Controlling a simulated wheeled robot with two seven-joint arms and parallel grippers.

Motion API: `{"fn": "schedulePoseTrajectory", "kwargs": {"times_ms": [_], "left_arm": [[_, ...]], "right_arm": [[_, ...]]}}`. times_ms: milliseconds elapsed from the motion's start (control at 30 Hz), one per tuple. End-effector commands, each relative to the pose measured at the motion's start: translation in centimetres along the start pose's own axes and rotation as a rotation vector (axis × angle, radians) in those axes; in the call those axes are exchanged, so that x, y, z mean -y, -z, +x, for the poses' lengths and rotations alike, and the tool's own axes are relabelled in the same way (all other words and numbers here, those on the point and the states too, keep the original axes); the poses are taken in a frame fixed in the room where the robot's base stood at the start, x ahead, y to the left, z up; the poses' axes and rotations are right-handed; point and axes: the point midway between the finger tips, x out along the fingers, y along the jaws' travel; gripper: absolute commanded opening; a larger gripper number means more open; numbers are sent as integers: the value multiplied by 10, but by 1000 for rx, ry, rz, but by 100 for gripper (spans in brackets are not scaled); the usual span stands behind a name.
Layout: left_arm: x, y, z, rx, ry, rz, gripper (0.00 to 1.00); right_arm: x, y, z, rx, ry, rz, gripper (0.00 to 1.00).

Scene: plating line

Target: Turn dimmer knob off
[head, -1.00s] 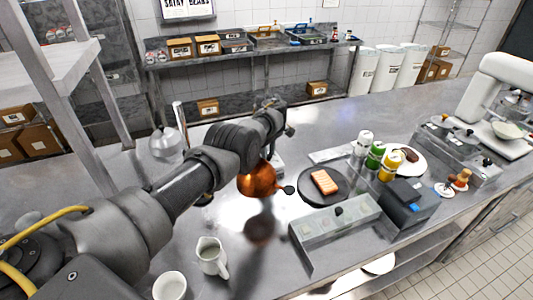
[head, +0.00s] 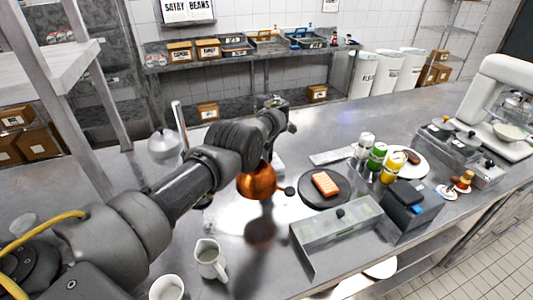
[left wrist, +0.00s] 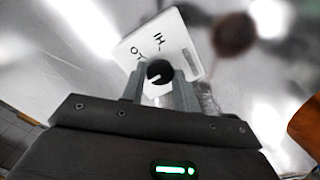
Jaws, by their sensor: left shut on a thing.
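The dimmer knob (left wrist: 158,72) is round and black with a white mark, on a white box (left wrist: 178,48) lettered HI and LO. The mark points to the lower left in the left wrist view. My left gripper (left wrist: 159,84) has a grey finger on each side of the knob and is shut on it. In the head view my left arm reaches to the middle of the counter and its wrist hides the fingers and the knob. A small white part, probably the box (head: 279,163), shows beside the wrist. My right gripper is not in view.
A copper lamp shade (head: 257,183) hangs close to my left wrist. A dark round plate (head: 325,198) with a salmon-coloured piece, a clear-lidded bin (head: 338,229) and several bottles stand to the right. A white pitcher (head: 209,260) stands in front.

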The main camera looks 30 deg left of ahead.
Motion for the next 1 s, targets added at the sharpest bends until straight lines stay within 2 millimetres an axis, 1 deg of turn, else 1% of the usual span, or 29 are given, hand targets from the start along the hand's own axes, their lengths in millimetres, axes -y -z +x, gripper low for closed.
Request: {"fn": "schedulePoseTrajectory", "kwargs": {"times_ms": [133, 167, 300, 333, 567, 667, 767, 1000], "left_arm": [[0, -1, 0, 1, 1, 1, 8], [0, -1, 0, 1, 1, 1, 32], [0, 0, 0, 1, 1, 0, 50], [0, 0, 0, 1, 0, 0, 52], [0, 0, 0, 0, 0, 0, 52], [0, 1, -4, 0, -1, 0, 52], [-1, 1, -16, -1, -2, -1, 52], [-1, 0, -62, -1, -3, 0, 52]], "right_arm": [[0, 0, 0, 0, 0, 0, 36], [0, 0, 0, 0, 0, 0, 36], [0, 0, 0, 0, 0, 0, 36], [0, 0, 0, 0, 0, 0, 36], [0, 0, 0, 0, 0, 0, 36], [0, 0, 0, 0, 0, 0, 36], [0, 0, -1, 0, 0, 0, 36], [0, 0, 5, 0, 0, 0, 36]]}}
